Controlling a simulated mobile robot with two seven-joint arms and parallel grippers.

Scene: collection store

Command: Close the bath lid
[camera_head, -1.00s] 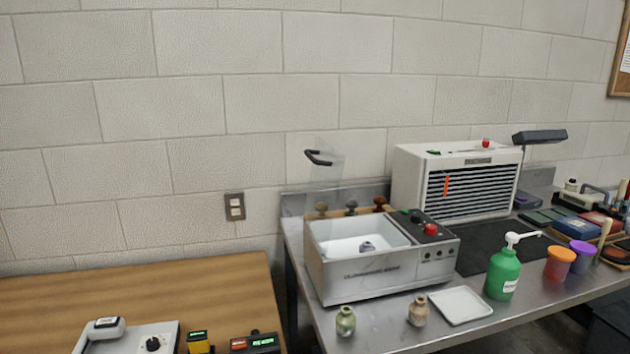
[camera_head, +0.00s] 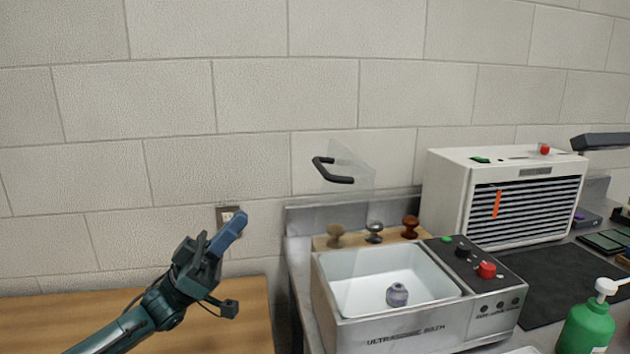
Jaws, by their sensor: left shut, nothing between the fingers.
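The ultrasonic bath (camera_head: 395,332) stands on the metal bench, a pale box with an open basin and a control panel at its right. Its clear lid (camera_head: 352,165) stands raised at the back, hard to see against the wall, with a black handle (camera_head: 333,172) on it. A small grey-purple item (camera_head: 397,294) sits in the basin. My left gripper (camera_head: 231,232) is shut and empty, left of the bath and lid and apart from both, in front of the wall. My right gripper is not in view.
Several knobbed stamps (camera_head: 374,232) stand behind the basin. A white slatted unit (camera_head: 520,195) with a red button is to the right. A green pump bottle (camera_head: 588,325) stands at the front right. A wooden table (camera_head: 240,310) is at the left.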

